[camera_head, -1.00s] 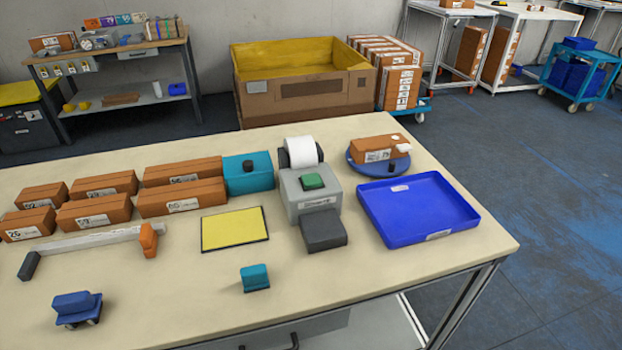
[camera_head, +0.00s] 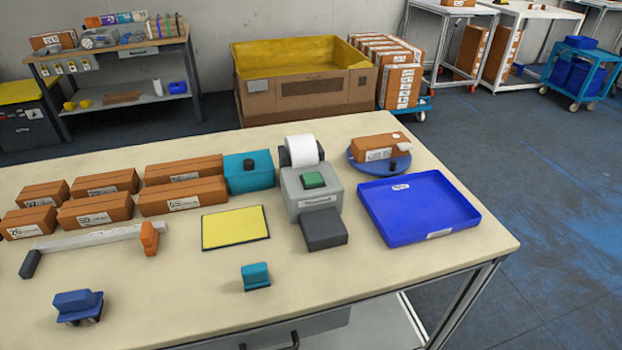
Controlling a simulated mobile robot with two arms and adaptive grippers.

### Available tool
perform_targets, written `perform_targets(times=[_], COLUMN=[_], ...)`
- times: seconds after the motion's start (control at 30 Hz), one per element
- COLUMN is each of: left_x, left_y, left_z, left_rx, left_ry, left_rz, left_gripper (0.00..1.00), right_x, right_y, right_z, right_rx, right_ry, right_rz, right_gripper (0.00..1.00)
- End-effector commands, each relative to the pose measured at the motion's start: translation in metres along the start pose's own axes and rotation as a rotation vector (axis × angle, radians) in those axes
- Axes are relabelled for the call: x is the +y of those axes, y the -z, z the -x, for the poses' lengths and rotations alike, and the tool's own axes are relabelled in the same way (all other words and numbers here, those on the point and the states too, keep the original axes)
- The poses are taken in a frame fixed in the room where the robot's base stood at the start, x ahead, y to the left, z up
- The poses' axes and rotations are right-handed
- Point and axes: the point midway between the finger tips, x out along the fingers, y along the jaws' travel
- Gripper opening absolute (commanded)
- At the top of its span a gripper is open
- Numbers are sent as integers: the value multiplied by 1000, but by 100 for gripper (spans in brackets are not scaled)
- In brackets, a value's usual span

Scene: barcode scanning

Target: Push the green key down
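The green key (camera_head: 313,180) sits on top of a grey label printer (camera_head: 311,200) near the middle of the table. The key stands raised a little above the printer's top face. A white paper roll (camera_head: 303,152) is at the printer's back, and a dark grey block (camera_head: 324,229) is at its front. Nothing covers the key. Neither of my grippers is in the head view.
A blue tray (camera_head: 420,232) lies right of the printer, and a box on a blue round plate (camera_head: 360,165) stands behind it. A teal box (camera_head: 248,173), several brown boxes and a yellow mat (camera_head: 235,242) are to the left.

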Motion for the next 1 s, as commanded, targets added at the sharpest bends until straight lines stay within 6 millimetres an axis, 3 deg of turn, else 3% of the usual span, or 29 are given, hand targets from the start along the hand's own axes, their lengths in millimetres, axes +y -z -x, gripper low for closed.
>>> perform_targets(times=[0.3,0.6,1.0], left_x=[0,0,0], left_y=[1,1,1], left_z=[0,0,0], left_rx=[1,1,1], left_ry=[0,0,0], left_rz=[0,0,-1], left_gripper=[26,26,26], right_x=[3,2,2], right_y=[-1,-1,-1], right_z=[0,0,0], right_rx=[-1,-1,-1], right_ry=[-3,-3,-2], right_rz=[2,2,2], right_gripper=[39,0,0])
